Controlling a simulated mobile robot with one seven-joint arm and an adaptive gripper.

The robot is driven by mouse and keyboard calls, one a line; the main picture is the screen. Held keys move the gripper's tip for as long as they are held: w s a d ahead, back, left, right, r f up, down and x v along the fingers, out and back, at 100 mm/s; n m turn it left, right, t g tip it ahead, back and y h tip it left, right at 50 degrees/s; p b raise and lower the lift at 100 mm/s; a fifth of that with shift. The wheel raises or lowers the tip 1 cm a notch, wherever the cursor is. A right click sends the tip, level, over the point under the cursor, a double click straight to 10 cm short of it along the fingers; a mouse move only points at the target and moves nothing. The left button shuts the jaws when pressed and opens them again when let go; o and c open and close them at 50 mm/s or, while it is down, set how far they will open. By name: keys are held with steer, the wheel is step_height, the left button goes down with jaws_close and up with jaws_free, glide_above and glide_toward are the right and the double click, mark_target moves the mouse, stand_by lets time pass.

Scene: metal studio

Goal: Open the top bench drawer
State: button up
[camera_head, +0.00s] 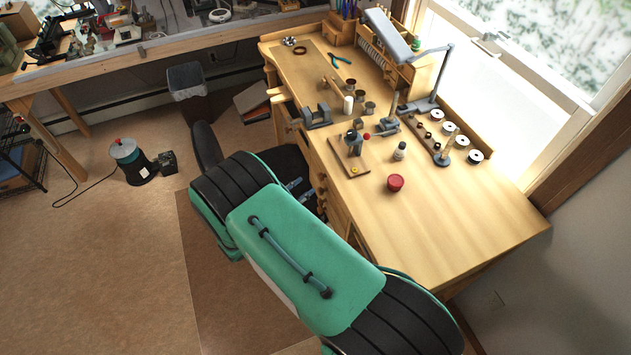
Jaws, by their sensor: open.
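The wooden workbench (470,215) stands in the right half, under the window. More wooden drawer fronts (338,212) show lower and nearer on that side, partly hidden by my green and black arm. Which front is the top drawer I cannot tell for sure. My arm crosses the lower middle in front of the bench.
The floor at lower left is clear.

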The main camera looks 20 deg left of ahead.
mark_target(319, 178)
steer(key=x, duration=0.6)
steer(key=shift+w+d, duration=0.15)
steer(key=shift+w, duration=0.15)
steer(key=shift+c, duration=0.3)
jaws_close()
